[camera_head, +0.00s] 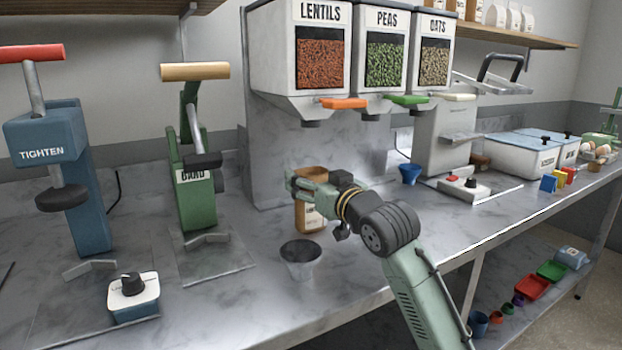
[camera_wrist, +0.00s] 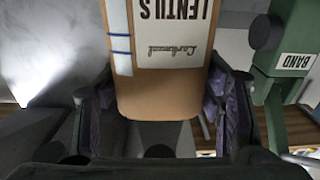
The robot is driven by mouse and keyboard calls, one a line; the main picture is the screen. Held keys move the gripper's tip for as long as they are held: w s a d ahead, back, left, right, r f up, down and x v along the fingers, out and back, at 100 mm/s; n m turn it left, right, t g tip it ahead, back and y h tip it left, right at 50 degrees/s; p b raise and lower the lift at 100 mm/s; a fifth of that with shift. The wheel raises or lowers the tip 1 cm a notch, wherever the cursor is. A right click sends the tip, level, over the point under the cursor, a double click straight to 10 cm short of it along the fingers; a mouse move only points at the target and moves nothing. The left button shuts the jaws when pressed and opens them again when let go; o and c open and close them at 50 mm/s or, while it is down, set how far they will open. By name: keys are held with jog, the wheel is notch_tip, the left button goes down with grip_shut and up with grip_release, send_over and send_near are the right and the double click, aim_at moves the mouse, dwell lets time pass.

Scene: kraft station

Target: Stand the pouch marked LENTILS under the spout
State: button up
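The brown pouch marked LENTILS (camera_head: 309,215) is upright below the lentils spout (camera_head: 311,123), with a clear gap between them. I cannot tell whether its base touches the counter. My gripper (camera_head: 307,185) is around the pouch's upper part and hides some of it. In the wrist view the pouch (camera_wrist: 160,85) appears upside down, with its label facing the camera. The fingers of my gripper (camera_wrist: 160,105) lie against both its sides, shut on it. The LENTILS hopper (camera_head: 320,60) has an orange lever (camera_head: 344,103).
A metal cup (camera_head: 301,262) stands in front of the pouch. The green BAND press (camera_head: 193,190) and blue TIGHTEN press (camera_head: 75,170) stand to the left. PEAS (camera_head: 385,60) and OATS (camera_head: 433,60) hoppers are to the right. A blue cup (camera_head: 410,173) is beyond.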

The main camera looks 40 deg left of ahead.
jog(key=o, duration=0.3)
jog(key=shift+r, duration=0.1)
